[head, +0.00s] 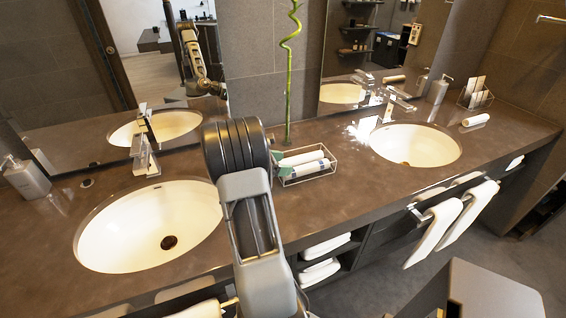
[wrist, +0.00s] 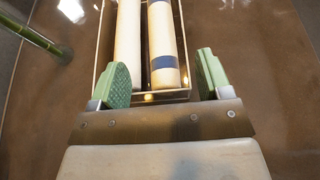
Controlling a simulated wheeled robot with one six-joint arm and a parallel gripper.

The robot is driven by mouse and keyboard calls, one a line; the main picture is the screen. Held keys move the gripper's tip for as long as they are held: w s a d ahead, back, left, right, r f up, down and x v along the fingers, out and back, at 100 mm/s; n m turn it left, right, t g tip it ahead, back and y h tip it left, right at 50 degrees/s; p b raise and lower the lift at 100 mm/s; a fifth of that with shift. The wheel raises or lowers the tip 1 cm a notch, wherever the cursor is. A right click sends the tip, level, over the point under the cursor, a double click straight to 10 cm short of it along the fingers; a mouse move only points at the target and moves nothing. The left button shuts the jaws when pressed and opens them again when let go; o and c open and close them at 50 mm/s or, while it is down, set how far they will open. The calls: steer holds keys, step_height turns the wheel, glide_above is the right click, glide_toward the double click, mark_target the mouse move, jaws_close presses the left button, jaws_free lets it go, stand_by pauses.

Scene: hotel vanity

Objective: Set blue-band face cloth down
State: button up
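The blue-band face cloth (wrist: 163,45) is a white roll with dark blue bands. It lies in a shallow thin-rimmed tray (wrist: 187,20) beside a plain white roll (wrist: 128,45), on its right in the wrist view. My gripper (wrist: 165,78) is open, with green pads spread wide on either side of the near ends of the two rolls. Nothing is clamped between the pads. In the head view the tray (head: 308,179) stands on the counter between the two basins, just right of my arm, which hides most of the gripper.
The brown counter (head: 340,140) has a left basin (head: 120,235) and a right basin (head: 415,145), each with a faucet. A green bamboo stem (head: 289,80) rises behind the tray. Another white roll (head: 476,120) lies at the right. Bare counter lies right of the tray.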

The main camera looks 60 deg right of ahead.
steer(key=shift+r, duration=0.3)
steer(key=r+v, duration=0.1)
steer(key=v, duration=1.1)
steer(key=s+a+m+t+y, duration=0.2)
steer(key=a+m+t+y, duration=0.1)
steer(key=a, duration=0.8)
steer(key=s+a+m+t+y, duration=0.2)
steer(key=a+m+t+y, duration=0.2)
steer(key=a, duration=0.7)
steer(key=s+a+m+t+y, duration=0.2)
steer(key=a+m+t+y, duration=0.1)
steer(key=a, duration=0.8)
steer(key=shift+s+f+m+t+y, duration=0.15)
steer(key=shift+m+t+y, duration=0.15)
steer(key=shift+t+y, duration=0.5)
